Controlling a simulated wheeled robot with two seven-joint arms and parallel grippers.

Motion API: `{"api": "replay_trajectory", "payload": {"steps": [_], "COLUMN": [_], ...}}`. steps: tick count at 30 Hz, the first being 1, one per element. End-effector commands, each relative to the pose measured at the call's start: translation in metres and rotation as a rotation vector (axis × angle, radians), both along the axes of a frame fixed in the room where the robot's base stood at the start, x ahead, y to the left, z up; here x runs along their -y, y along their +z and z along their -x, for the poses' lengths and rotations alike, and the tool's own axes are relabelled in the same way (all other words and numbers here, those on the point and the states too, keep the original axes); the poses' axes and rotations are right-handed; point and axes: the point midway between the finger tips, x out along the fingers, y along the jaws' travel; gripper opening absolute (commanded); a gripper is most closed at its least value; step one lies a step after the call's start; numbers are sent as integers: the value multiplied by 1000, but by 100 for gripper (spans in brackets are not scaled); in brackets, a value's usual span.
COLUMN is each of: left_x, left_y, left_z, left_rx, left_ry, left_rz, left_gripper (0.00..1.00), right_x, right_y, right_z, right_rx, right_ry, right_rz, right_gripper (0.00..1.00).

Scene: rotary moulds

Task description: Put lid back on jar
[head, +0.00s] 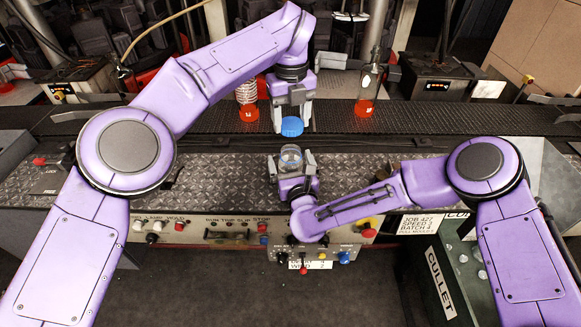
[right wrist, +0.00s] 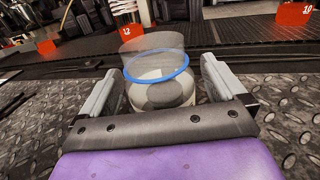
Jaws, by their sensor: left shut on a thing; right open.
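A clear glass jar (head: 290,155) stands on the metal plate in front of the conveyor. My right gripper (head: 290,162) is open, with one finger on each side of the jar. In the right wrist view the see-through jar (right wrist: 158,88) is between the two fingers, with a small gap visible at each side. A blue ring shows around it there. My left gripper (head: 291,118) is shut on the blue lid (head: 291,127) and holds it farther back than the jar, with the lid apart from it.
A dark conveyor (head: 200,125) runs across behind. On it stand a coiled glass piece (head: 247,95) and a clear bottle (head: 368,85), both with red bases. A control panel (head: 315,258) with knobs is in front. A cullet bin (head: 445,265) is at right.

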Motion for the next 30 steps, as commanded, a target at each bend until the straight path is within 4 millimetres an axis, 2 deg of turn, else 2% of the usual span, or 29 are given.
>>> {"api": "replay_trajectory", "payload": {"steps": [1,2,6,9,11,21,30], "left_x": [0,0,0,0,0,-1,-1], "left_y": [0,0,0,0,-2,-48,-50], "left_z": [0,0,0,0,0,-1,-1], "left_rx": [0,0,0,0,-1,-2,1], "left_ry": [0,0,0,0,0,0,0], "left_rz": [0,0,0,0,-1,1,1], "left_gripper": [32,32,32,32,32,32,32], "right_x": [0,0,0,0,0,0,0], "right_y": [0,0,0,0,0,0,0], "right_z": [0,0,0,0,0,0,0], "right_rx": [0,0,0,0,0,1,0], "right_ry": [0,0,0,0,0,0,0], "right_rz": [0,0,0,0,0,0,0], "right_gripper": [97,91,45,17,17,17,17]}}
